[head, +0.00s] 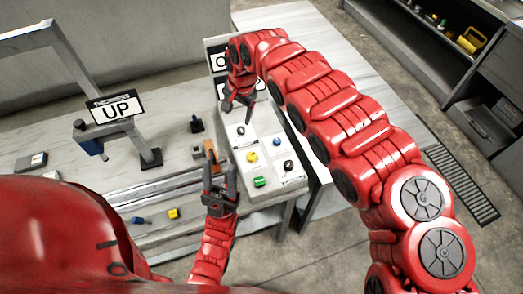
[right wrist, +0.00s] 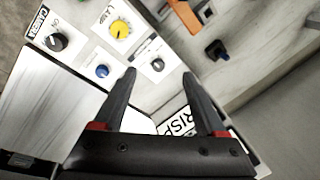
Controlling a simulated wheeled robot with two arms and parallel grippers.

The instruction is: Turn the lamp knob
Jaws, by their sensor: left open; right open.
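The lamp knob is a yellow knob (right wrist: 119,29) on a white panel, with a partly legible "LAMP" label beside it in the right wrist view. It also shows in the head view as the yellow knob (head: 251,156) near the panel's middle. My right gripper (head: 238,112) is open and empty above the panel's far end. In the right wrist view its open fingers (right wrist: 159,75) point toward the panel, with the yellow knob beyond the left fingertip, apart from it. My left gripper (head: 218,166) is open and empty, just left of the panel.
Around the yellow knob sit a blue knob (right wrist: 102,71), a dark grey knob (right wrist: 157,64), a black knob (right wrist: 57,41) and a green knob (head: 259,181). An orange part (head: 215,152) stands close to my left gripper. An "UP" sign (head: 117,107) stands on the bench at left.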

